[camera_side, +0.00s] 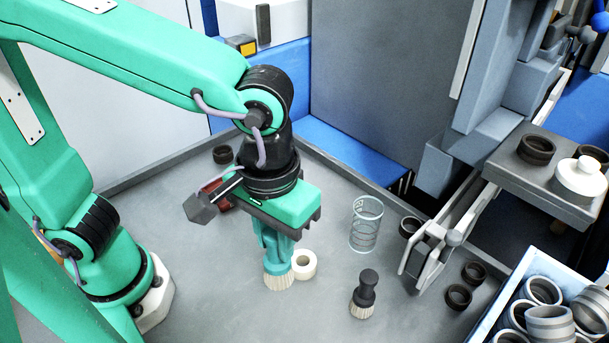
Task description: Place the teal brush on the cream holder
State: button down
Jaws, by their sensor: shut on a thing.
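My gripper (277,252) points down over the grey table, shut on the teal brush (279,268). The brush is upright with its pale bristles downward; its upper part is hidden between the jaws. I cannot tell whether the bristles touch the table. A small round cream piece with a hole, seemingly the cream holder (307,266), sits on the table just right of and slightly behind the brush. The brush covers part of its left edge in this view, and I cannot tell whether they touch.
A clear mesh cup (366,224) and a black brush (365,290) stand to the right. Dark rings (459,297) lie farther right. A crate of grey rings (536,262) fills the lower right. A red object (216,193) is partly hidden behind my arm. The front table area is clear.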

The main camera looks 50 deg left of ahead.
jog(key=w+a+f, duration=0.5)
jog(key=w+f, duration=0.2)
jog(key=w, duration=0.3)
jog(key=shift+a, duration=0.35)
jog(key=shift+w, duration=0.1)
jog(key=shift+f, duration=2)
jog(key=shift+f, duration=0.1)
jog(key=c, duration=1.2)
grip_release()
notch_tip(320, 180, up, 12)
jog(key=shift+r, duration=0.15)
